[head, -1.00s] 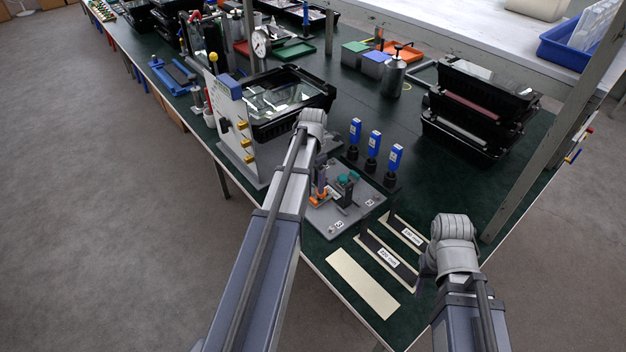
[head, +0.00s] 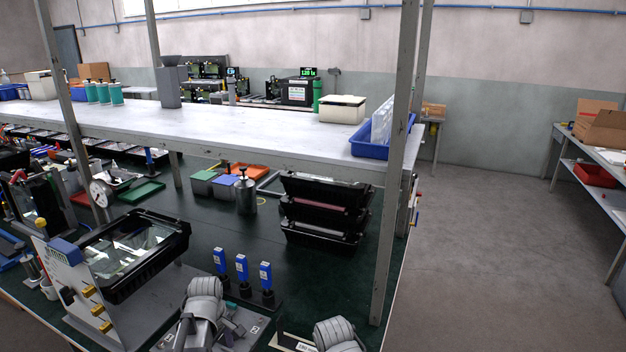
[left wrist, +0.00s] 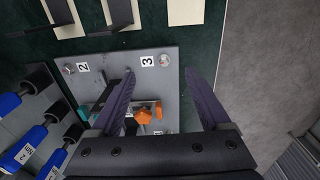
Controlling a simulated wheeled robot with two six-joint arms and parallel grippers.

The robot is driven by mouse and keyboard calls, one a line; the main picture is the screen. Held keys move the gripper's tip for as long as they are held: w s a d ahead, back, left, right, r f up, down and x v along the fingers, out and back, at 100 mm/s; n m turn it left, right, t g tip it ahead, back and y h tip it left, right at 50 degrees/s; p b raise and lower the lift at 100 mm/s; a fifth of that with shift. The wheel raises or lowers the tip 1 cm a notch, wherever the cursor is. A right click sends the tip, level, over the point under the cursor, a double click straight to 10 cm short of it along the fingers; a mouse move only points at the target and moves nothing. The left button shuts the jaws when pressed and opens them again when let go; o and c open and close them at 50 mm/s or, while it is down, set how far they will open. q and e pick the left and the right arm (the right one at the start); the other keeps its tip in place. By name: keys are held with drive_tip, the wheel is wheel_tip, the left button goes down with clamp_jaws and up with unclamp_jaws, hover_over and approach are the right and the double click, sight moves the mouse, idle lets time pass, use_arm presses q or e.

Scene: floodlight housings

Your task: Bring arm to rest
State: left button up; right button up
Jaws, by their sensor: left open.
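My left arm (head: 203,308) shows at the bottom of the head view, over the grey numbered plate (head: 240,318); its gripper is hidden there. In the left wrist view my left gripper (left wrist: 160,71) is open and empty, with its two dark fingers spread above the same grey plate (left wrist: 110,58). An orange part (left wrist: 146,113) and a teal part (left wrist: 97,110) on the plate show near and between the fingers. My right arm (head: 338,334) shows only its rounded joint at the bottom edge; its gripper is out of view.
Three blue-topped tools (head: 242,269) stand in a black rack beside the plate. A black housing with glass (head: 130,255) sits left, next to a white panel with yellow knobs (head: 75,290). Stacked black housings (head: 322,210) stand behind, near a metal post (head: 392,200). Open floor (head: 480,260) lies right.

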use_arm(q)
drive_tip(key=s+d+m, duration=0.6)
drive_tip(key=d+m, duration=0.2)
drive_tip(key=d, duration=0.1)
drive_tip(key=s+d+m+y, duration=0.1)
drive_tip(key=s+d+m, duration=0.5)
drive_tip(key=d+m, duration=0.2)
drive_tip(key=shift+s+d+m+g, duration=0.15)
drive_tip(key=shift+d+m+g, duration=0.2)
drive_tip(key=shift+m, duration=0.35)
idle(1.6)
